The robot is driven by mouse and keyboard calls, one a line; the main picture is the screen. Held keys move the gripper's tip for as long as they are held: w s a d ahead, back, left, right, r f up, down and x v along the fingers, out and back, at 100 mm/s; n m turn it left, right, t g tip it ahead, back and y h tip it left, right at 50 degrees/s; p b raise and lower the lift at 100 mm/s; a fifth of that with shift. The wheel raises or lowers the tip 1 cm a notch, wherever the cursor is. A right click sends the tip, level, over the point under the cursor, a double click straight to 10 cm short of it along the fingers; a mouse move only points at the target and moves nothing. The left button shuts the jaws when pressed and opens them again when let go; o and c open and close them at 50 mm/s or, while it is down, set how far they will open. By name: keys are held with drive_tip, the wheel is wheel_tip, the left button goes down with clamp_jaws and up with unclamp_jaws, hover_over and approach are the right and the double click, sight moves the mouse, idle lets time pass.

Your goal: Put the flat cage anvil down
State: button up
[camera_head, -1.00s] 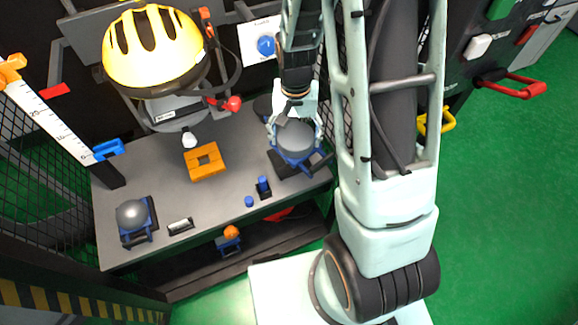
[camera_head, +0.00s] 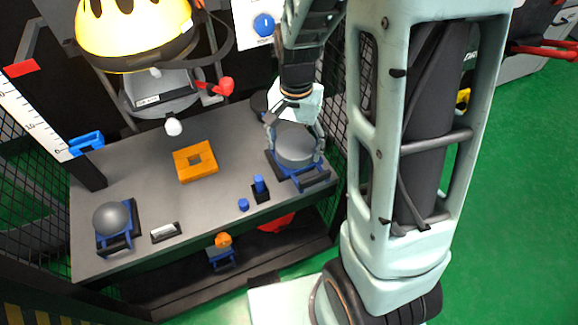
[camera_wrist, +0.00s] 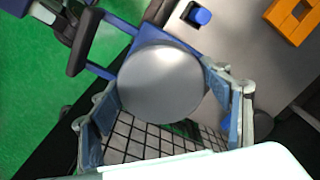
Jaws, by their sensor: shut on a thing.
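The flat cage anvil (camera_head: 296,146) is a flat grey disc on a blue base with a dark handle bar. It is at the right end of the dark bench top (camera_head: 150,195). My gripper (camera_head: 297,135) comes from above with its fingers on either side of the disc. In the wrist view, the fingers (camera_wrist: 160,85) are shut on the disc (camera_wrist: 162,88), and its blue frame and handle stretch to the upper left. The disc looks level. I cannot tell whether the base touches the bench, as its underside is hidden.
A round-topped grey anvil (camera_head: 112,219) stands at the bench's left end. An orange square block (camera_head: 195,162), a small blue cylinder (camera_head: 243,204) and a blue peg in a dark holder (camera_head: 260,186) lie between. A yellow helmet (camera_head: 135,28) hangs behind. Wire mesh borders the right end.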

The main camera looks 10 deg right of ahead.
drive_tip(key=shift+f, duration=0.15)
drive_tip(key=shift+w+f+b, duration=0.15)
drive_tip(key=shift+w+b, duration=0.2)
drive_tip(key=w+f, duration=0.1)
drive_tip(key=w, duration=0.1)
drive_tip(key=w+f+b, duration=0.1)
drive_tip(key=w, duration=0.2)
drive_tip(key=w+f+b, duration=0.1)
drive_tip(key=w, duration=0.1)
drive_tip(key=shift+w+d+f, duration=0.2)
drive_tip(key=shift+w+f, duration=0.05)
drive_tip(key=shift+w+d+f+b, duration=0.1)
drive_tip(key=shift+w+f+b, duration=0.4)
drive_tip(key=shift+w+f, duration=0.75)
drive_tip(key=shift+w+a+f+b, duration=0.1)
drive_tip(key=shift+w+f+b, duration=0.5)
drive_tip(key=shift+f, duration=1.15)
drive_tip(key=shift+w+d+f+b, duration=0.1)
drive_tip(key=shift+w+f+b, duration=0.25)
drive_tip(key=shift+w+f, duration=0.95)
drive_tip(key=shift+s+f, duration=0.25)
drive_tip(key=shift+f, duration=0.1)
drive_tip(key=o, duration=2.1)
drive_tip(key=shift+s, duration=0.1)
drive_tip(key=shift+c, duration=0.2)
